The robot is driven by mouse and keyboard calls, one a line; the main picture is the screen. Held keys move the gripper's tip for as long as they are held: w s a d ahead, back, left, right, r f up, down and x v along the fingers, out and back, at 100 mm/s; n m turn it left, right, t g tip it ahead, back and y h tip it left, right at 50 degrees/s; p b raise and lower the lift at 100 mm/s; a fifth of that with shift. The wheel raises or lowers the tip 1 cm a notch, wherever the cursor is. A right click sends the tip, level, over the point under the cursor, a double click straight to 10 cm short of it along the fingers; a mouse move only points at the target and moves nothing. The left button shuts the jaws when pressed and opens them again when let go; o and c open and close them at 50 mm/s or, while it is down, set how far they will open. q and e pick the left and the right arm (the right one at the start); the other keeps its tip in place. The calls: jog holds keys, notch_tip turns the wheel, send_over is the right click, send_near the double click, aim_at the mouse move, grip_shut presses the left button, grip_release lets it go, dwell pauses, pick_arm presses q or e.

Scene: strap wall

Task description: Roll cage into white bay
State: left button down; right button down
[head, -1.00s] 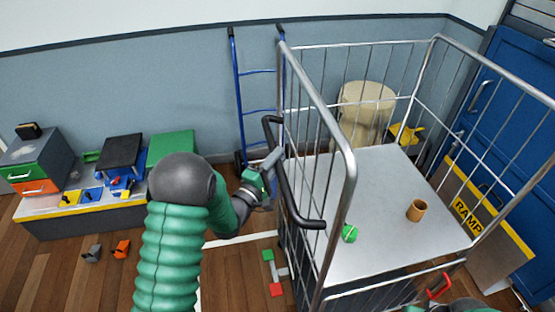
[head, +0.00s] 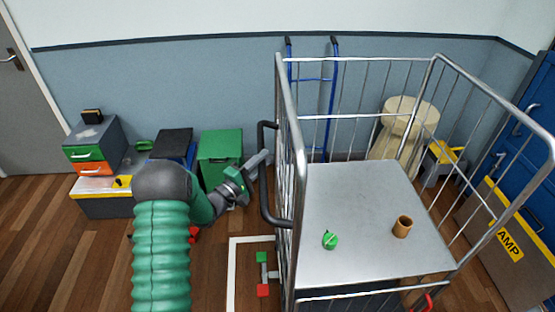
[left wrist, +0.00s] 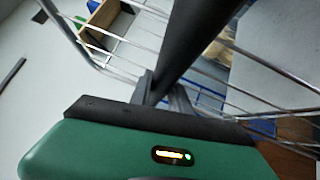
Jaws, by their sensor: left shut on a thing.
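The roll cage (head: 345,190) is a silver wire cage with a grey deck, standing upright right of centre in the head view. A black handle (head: 263,195) is on its left side. My left gripper (head: 262,158) is shut on this handle; the left wrist view shows its fingers (left wrist: 163,92) at the dark bar (left wrist: 195,45). The white bay shows as a white floor line (head: 232,268) with a corner, left of the cage; its rest is hidden under or behind the cage. A red and green pedal (head: 262,274) sticks out at the cage's lower left. My right gripper is not in view.
A green cup (head: 330,240) and a brown cup (head: 402,227) stand on the deck. A blue hand truck (head: 331,100) and a beige drum (head: 407,115) are behind the cage. A ramp board (head: 510,245) leans at right. Floor at lower left is clear.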

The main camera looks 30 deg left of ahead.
pick_arm(q)
jog(key=s+a+p, duration=0.1)
jog(key=s+a, duration=0.5)
jog(key=a, duration=0.3)
jog(key=s+a+p, duration=0.1)
jog(key=s+a, duration=0.5)
jog(key=a, duration=0.3)
jog(key=shift+s+a+f, duration=0.2)
jog(key=shift+f, duration=0.15)
jog(key=c, duration=1.5)
grip_release()
jog(key=shift+o, duration=1.3)
jog(key=shift+a, duration=0.3)
jog(key=shift+r, duration=0.1)
